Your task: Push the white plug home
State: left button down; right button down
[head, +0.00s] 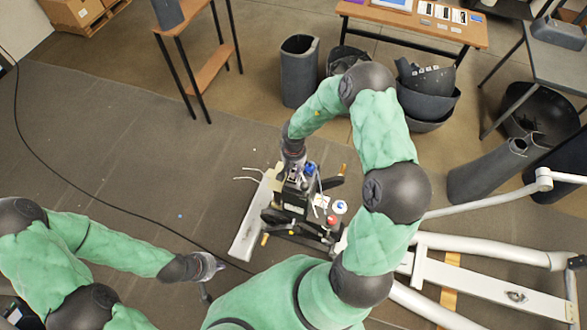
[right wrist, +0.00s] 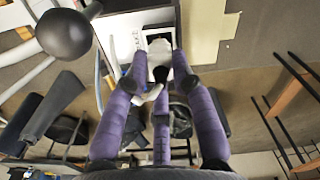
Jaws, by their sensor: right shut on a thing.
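The white plug (right wrist: 160,55) shows in the right wrist view between the purple finger parts of my right gripper (right wrist: 160,84). The gripper is shut on it. The plug lies against a dark opening with a pale frame (right wrist: 158,36); how deep it sits cannot be told. In the head view my right gripper (head: 296,172) reaches down to the black and grey machine unit (head: 290,200), and the plug cannot be made out there. My left gripper (head: 208,274) is low at the left, apart from the machine, its fingers spread and empty.
White machine tubes and a rail (head: 490,287) stretch to the right. A dark cable (head: 90,205) lies across the floor at the left. Grey bins (head: 299,72) and a wooden table (head: 420,22) stand behind. Floor left of the machine is mostly clear.

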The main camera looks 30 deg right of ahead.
jog(key=shift+p, duration=0.9)
jog(key=shift+f, duration=0.6)
dwell(1.5)
jog(key=c, duration=1)
grip_release()
jog(key=shift+o, duration=0.2)
notch_tip(320, 180, up, 12)
jog(key=shift+f, duration=0.1)
